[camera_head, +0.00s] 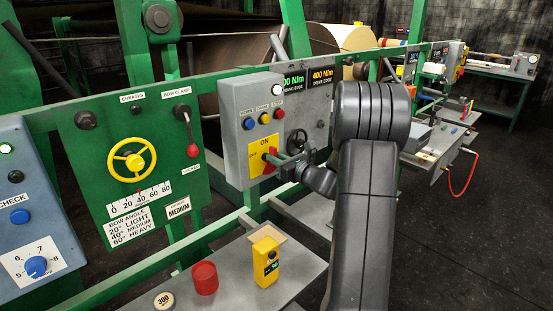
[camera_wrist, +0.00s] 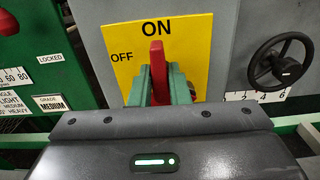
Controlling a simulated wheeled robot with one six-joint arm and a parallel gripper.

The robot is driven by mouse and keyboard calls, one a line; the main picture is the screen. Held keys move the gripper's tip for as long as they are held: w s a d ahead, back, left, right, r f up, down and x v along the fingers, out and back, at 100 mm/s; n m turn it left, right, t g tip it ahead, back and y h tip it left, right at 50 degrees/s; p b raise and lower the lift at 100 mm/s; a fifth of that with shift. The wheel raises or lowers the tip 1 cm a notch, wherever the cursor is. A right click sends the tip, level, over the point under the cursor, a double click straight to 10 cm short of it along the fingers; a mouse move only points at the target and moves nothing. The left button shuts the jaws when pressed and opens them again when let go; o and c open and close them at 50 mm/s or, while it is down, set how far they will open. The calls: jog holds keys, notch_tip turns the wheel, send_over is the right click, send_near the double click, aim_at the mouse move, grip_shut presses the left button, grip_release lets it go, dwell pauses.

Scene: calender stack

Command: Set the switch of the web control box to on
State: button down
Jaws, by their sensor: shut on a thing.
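The web control box (camera_head: 233,110) is a grey box with a yellow plate (camera_head: 256,146) marked ON at the top and OFF at the left. Its red switch handle (camera_wrist: 157,62) points nearly straight up, toward the word ON. My gripper (camera_wrist: 163,90) is shut on the red switch handle, with a green finger on each side of its lower part. In the head view my gripper (camera_head: 274,160) reaches the plate from the right and hides part of the switch.
Three buttons (camera_head: 262,118) sit above the plate. A black handwheel (camera_wrist: 281,61) is to the right. A green panel with a yellow wheel (camera_head: 131,160) is to the left. A yellow device (camera_head: 266,266) and a red cylinder (camera_head: 204,278) stand on the shelf below.

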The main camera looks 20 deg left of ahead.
jog(key=shift+f, duration=0.15)
jog(key=c, duration=1.4)
grip_release()
jog(key=shift+d, duration=0.1)
jog(key=b+v, duration=0.2)
jog(key=v, duration=1.1)
jog(key=shift+s+d, duration=0.2)
jog(key=shift+d, duration=0.15)
jog(key=p+x, duration=0.2)
jog(key=x, duration=1.2)
